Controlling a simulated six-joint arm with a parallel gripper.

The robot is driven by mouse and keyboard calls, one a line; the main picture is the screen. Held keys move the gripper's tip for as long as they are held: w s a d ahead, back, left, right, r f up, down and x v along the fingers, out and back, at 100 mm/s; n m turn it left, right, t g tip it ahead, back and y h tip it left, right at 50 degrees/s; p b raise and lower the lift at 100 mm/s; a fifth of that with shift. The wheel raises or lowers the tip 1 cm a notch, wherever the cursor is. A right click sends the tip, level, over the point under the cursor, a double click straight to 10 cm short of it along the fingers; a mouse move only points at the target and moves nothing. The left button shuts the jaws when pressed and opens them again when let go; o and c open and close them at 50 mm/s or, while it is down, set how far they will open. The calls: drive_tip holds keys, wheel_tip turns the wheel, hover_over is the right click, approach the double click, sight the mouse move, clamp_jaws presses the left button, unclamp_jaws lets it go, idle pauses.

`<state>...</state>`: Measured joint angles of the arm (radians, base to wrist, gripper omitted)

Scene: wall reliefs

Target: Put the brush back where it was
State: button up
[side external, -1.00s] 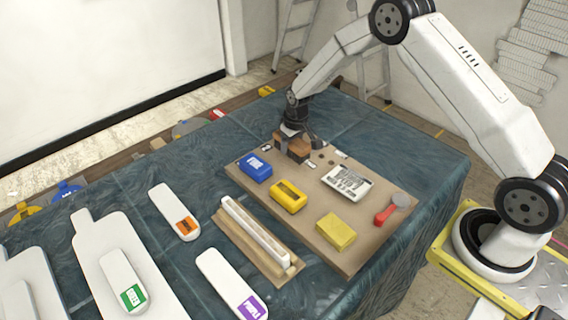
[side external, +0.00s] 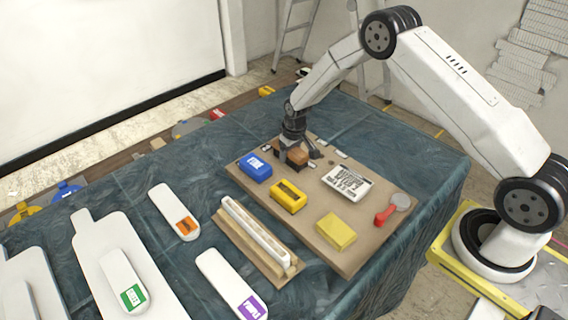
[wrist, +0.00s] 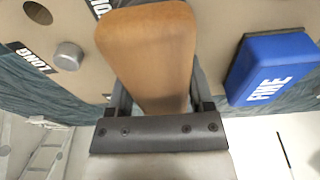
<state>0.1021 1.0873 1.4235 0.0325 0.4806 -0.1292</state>
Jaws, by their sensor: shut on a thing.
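The brush shows as a brown wooden block (side external: 298,156) at the far left part of the tan board (side external: 372,232). In the wrist view its rounded wooden back (wrist: 150,50) fills the space between the fingers. My gripper (side external: 296,152) points down and is shut on it, with a dark finger on either side. The brush is at or just above the board; I cannot tell whether it touches. Its underside and any bristles are hidden. The board has a dark hole (wrist: 38,13), a grey knob (wrist: 68,56) and a "LONG" label (wrist: 33,57) beside the brush in the wrist view.
A blue "FINE" block (side external: 255,167) stands close beside the brush. A yellow holder (side external: 288,196), a stencil plate (side external: 347,182), a yellow sponge (side external: 336,231) and a red-handled tool (side external: 385,215) share the board. White tools lie to the left on the blue cloth.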

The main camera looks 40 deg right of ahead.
sight(294, 150)
drive_tip(key=shift+f, duration=0.15)
drive_tip(key=o, duration=1.1)
drive_tip(key=shift+s+r, duration=0.3)
drive_tip(key=shift+r, duration=1.75)
drive_tip(key=shift+s+r, duration=0.3)
drive_tip(key=shift+r, duration=1.7)
drive_tip(key=shift+s+r, duration=0.3)
drive_tip(key=shift+r, duration=1.75)
drive_tip(key=shift+t, duration=0.4)
drive_tip(key=shift+s+a+r, duration=0.9)
drive_tip(key=shift+s+r, duration=0.2)
drive_tip(key=shift+s, duration=2.95)
drive_tip(key=shift+s+a+r, duration=0.85)
drive_tip(key=shift+s+r, duration=0.3)
drive_tip(key=shift+s, duration=2.95)
drive_tip(key=shift+s+a+r, duration=0.9)
drive_tip(key=shift+s+r, duration=0.2)
drive_tip(key=shift+s, duration=2.95)
